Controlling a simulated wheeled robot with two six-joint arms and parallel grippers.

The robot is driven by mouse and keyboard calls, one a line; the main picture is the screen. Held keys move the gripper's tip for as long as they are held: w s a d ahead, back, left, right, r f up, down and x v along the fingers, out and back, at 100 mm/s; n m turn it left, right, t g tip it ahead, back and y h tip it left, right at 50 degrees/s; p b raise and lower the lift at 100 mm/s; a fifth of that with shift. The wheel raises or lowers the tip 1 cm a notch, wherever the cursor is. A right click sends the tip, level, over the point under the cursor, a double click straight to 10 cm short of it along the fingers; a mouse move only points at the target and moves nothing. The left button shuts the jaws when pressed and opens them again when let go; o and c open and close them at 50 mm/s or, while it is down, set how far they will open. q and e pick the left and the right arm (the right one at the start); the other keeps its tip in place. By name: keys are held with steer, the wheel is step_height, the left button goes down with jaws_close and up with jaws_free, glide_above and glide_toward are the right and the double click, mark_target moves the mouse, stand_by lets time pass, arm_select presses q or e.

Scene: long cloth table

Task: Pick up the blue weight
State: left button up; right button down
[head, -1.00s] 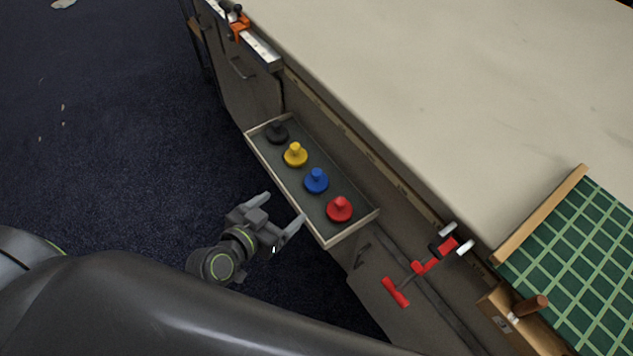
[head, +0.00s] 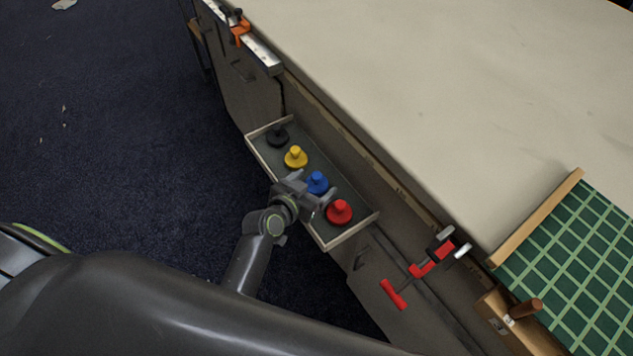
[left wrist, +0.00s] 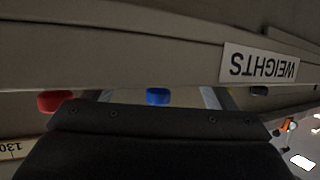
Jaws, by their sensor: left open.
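The blue weight (head: 317,181) stands in an open drawer (head: 352,233), between the yellow weight (head: 295,156) and the red weight (head: 340,211). A black weight (head: 277,136) stands at the drawer's far end. My left gripper (head: 318,192) is open over the drawer, close to the blue weight, with its fingers to either side of it in the picture. In the left wrist view the blue weight (left wrist: 158,96) shows between the two fingers, and the red weight (left wrist: 62,101) is left of them. Contact cannot be told. My right gripper is not in view.
The drawer's walls stand around the weights. A red clamp (head: 420,270) hangs on the table side at right. A green grid mat (head: 570,265) lies on the table (head: 440,90). An orange clamp (head: 240,28) is at the far left edge. The table's middle is bare.

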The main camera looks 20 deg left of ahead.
arm_select(q)
steer(key=shift+x, duration=0.95)
steer(key=c, duration=1.3)
steer(key=shift+c, duration=0.6)
steer(key=shift+r, duration=0.1)
